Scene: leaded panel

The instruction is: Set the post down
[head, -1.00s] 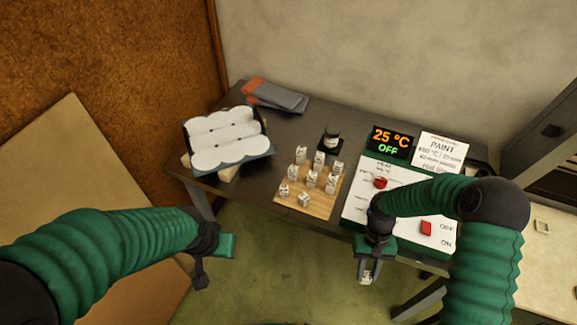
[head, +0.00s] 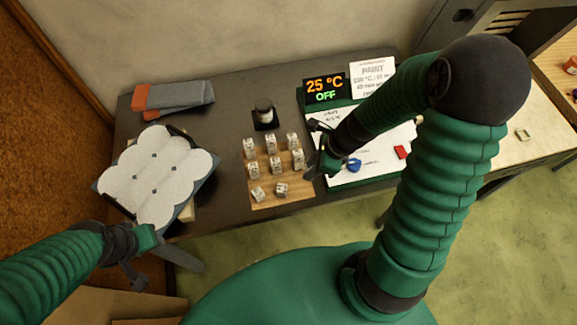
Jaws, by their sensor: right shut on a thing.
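Several small pale posts with dark marks, such as the middle one (head: 276,165), stand in rows on a wooden board (head: 295,195) on the dark table. The two nearest ones look tilted or lower. My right gripper (head: 314,172) is shut at the right edge of the board, beside the rightmost post (head: 298,159). The post in its jaws is mostly hidden by the fingers, and I cannot tell whether it touches the board. My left gripper (head: 138,268) hangs at the lower left, in front of the table and away from the posts; its jaws are unclear.
A white scalloped panel (head: 158,175) lies at the left of the table. Grey and orange pieces (head: 175,97) lie behind it. A small black-based jar (head: 265,115) stands behind the board.

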